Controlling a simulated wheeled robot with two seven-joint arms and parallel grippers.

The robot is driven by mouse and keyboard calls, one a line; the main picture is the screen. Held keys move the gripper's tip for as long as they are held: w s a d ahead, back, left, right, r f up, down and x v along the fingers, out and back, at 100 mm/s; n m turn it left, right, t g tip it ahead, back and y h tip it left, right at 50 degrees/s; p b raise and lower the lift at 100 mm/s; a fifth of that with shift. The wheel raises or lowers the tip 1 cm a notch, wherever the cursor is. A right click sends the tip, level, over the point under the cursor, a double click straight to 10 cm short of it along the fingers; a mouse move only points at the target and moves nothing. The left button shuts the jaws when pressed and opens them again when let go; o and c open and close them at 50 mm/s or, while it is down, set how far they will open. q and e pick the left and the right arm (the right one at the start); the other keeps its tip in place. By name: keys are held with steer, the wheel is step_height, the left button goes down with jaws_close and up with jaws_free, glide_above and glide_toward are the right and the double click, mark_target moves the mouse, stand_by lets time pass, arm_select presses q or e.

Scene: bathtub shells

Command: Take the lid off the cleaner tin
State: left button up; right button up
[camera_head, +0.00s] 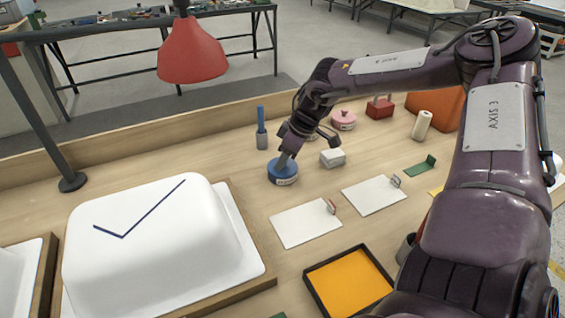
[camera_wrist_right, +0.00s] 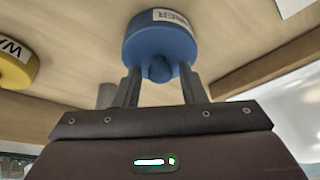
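The cleaner tin (camera_head: 283,176) is a round blue tin with a white label, standing on the wooden bench below my right gripper in the head view. In the right wrist view the tin (camera_wrist_right: 160,38) shows its blue lid with a round knob (camera_wrist_right: 160,69) facing the gripper; the label ends in "NER". My right gripper (camera_wrist_right: 160,75) points down at the lid. The lid appears seated on the tin. My left gripper is not in view.
A pink tin (camera_head: 343,119), a white box (camera_head: 333,158) and a blue-handled tool in a grey holder (camera_head: 262,139) stand near. A yellow tin (camera_wrist_right: 14,65) shows in the right wrist view. White cards (camera_head: 305,223) lie in front; a white tub shell (camera_head: 150,245) fills the left.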

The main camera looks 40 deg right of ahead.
jaws_close()
